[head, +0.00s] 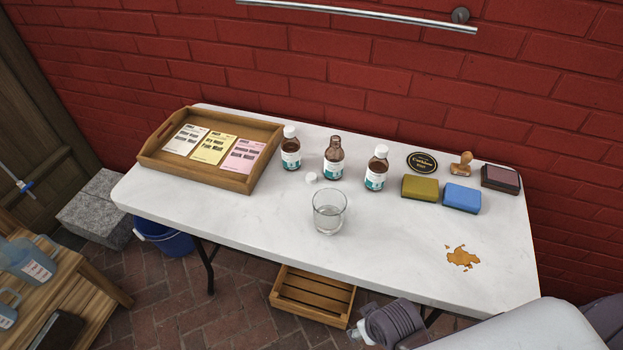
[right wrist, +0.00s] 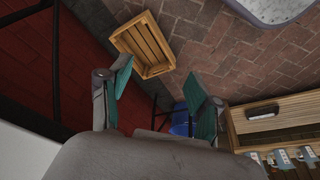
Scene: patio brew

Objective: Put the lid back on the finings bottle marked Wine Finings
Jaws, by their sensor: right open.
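Three brown bottles with white and teal labels stand upright on the white table. The middle bottle (head: 333,162) has no lid and its neck is bare. The left bottle (head: 290,152) and right bottle (head: 376,172) wear white lids. The label words are too small to read. A small loose white lid (head: 312,178) lies on the table, in front of and left of the open bottle. My right gripper is low at the table's front edge in the head view; in the right wrist view its fingers (right wrist: 158,84) are open and empty, well away from the lid. My left gripper is not in view.
A glass (head: 329,212) stands in front of the bottles, near the lid. A wooden tray (head: 160,167) with packets is left. Sponges (head: 420,188), a stamp (head: 462,165) and an ink pad (head: 500,179) are right. A brown spill (head: 462,257) marks the front right. A crate (right wrist: 144,45) is below.

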